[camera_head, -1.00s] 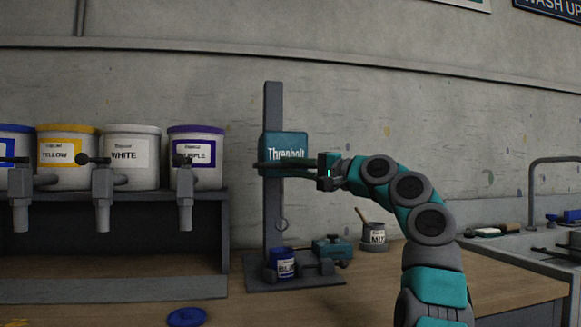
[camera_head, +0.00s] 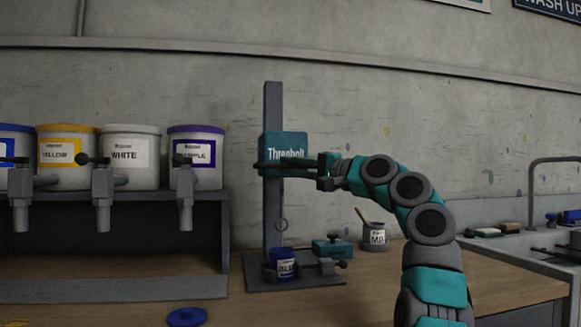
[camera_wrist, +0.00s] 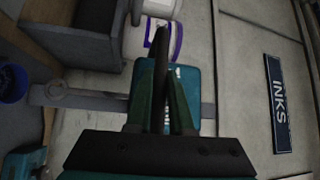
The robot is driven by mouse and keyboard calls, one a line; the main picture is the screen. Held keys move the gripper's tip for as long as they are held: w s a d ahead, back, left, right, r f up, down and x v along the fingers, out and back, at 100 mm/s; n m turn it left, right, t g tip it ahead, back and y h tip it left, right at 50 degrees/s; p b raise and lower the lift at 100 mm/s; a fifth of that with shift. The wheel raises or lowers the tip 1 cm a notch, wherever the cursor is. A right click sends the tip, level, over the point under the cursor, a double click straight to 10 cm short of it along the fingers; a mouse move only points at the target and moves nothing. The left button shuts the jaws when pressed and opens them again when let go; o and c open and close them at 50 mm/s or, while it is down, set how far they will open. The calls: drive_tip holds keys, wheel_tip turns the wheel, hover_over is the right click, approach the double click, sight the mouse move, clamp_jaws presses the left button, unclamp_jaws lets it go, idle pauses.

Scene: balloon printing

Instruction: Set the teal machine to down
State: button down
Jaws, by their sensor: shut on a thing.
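The teal machine (camera_head: 287,146), lettered "Threnholt", is mounted on a tall grey post (camera_head: 272,100) that stands on a dark base on the bench. My gripper (camera_head: 290,168) is at the front of the machine's head, shut on its dark handle (camera_wrist: 161,50). In the wrist view the handle runs between my fingers, and the teal head (camera_wrist: 193,75) shows behind them. A ring hangs below the head. A small pot labelled blue (camera_head: 283,264) stands on the base under the head, well apart from it.
Tubs labelled yellow (camera_head: 66,157), white (camera_head: 130,158) and purple (camera_head: 196,157) stand on a shelf with taps at left. A blue lid (camera_head: 187,317) lies on the bench. A teal block (camera_head: 332,247) and a mixing pot (camera_head: 375,237) are right of the post. A sink is far right.

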drive_tip(key=shift+f, duration=0.15)
wheel_tip(320, 180, down, 11)
drive_tip(key=b, duration=1)
drive_tip(key=shift+w, duration=0.1)
drive_tip(key=c, duration=0.8)
unclamp_jaws()
drive_tip(key=shift+c, duration=0.2)
drive_tip(key=shift+o, duration=0.2)
drive_tip(key=shift+d, duration=0.15)
